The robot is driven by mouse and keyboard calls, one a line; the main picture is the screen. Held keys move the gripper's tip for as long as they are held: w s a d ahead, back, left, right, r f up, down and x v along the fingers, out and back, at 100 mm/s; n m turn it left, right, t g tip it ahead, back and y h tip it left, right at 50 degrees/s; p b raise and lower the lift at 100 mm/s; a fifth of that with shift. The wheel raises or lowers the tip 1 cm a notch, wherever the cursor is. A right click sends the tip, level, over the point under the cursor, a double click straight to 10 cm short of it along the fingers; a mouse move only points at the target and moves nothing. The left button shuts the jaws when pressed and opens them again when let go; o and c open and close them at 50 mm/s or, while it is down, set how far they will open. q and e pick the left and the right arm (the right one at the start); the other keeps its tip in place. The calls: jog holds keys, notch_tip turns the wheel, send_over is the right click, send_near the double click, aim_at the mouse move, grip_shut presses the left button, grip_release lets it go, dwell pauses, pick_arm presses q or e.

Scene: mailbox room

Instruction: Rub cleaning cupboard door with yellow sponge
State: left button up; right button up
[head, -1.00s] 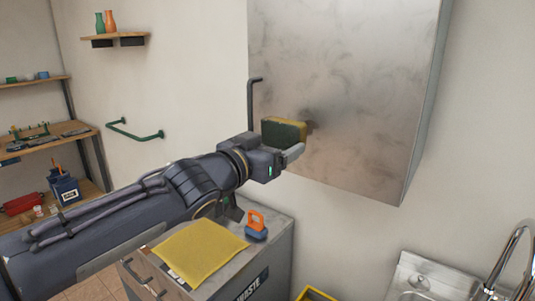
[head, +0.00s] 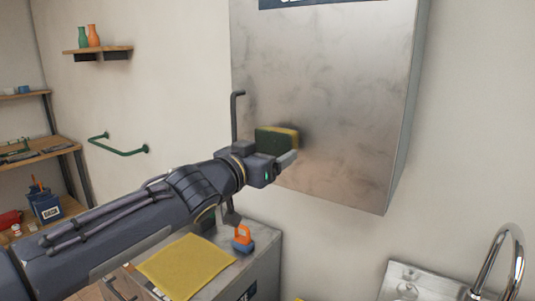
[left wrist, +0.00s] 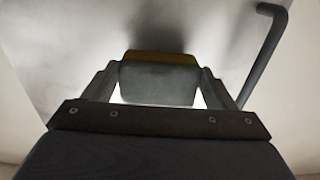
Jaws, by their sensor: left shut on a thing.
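The cleaning cupboard door (head: 335,80) is a metal panel on the wall with dark smudges and a dark vertical handle (head: 235,115) at its left edge. My left gripper (head: 277,150) is shut on the yellow sponge (head: 288,131), which has a dark green side facing me. The sponge is at the lower left part of the door, right of the handle. In the left wrist view the sponge (left wrist: 160,82) sits between the two fingers, its yellow side towards the door. It looks very close to the door; I cannot tell if it touches. My right gripper is out of view.
Below is a grey waste cabinet (head: 262,262) with a yellow cloth (head: 185,265) and an orange and blue object (head: 243,240) on top. A sink with a curved tap (head: 510,255) is at lower right. A green rail (head: 118,145) and shelves (head: 100,50) are at left.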

pick_arm(q)
jog(key=shift+x, duration=0.95)
jog(key=shift+s+d+f+b, duration=0.25)
jog(key=shift+s+d+b, duration=0.3)
jog(key=shift+b, duration=0.55)
jog(key=shift+s+d+b, duration=0.4)
jog(key=shift+d+b, duration=0.4)
jog(key=shift+b, duration=0.3)
jog(key=shift+s+d+r, duration=0.15)
jog(key=shift+s+d, duration=0.05)
jog(key=shift+d, duration=0.1)
jog(key=shift+w+b, duration=0.1)
jog(key=shift+b, duration=0.25)
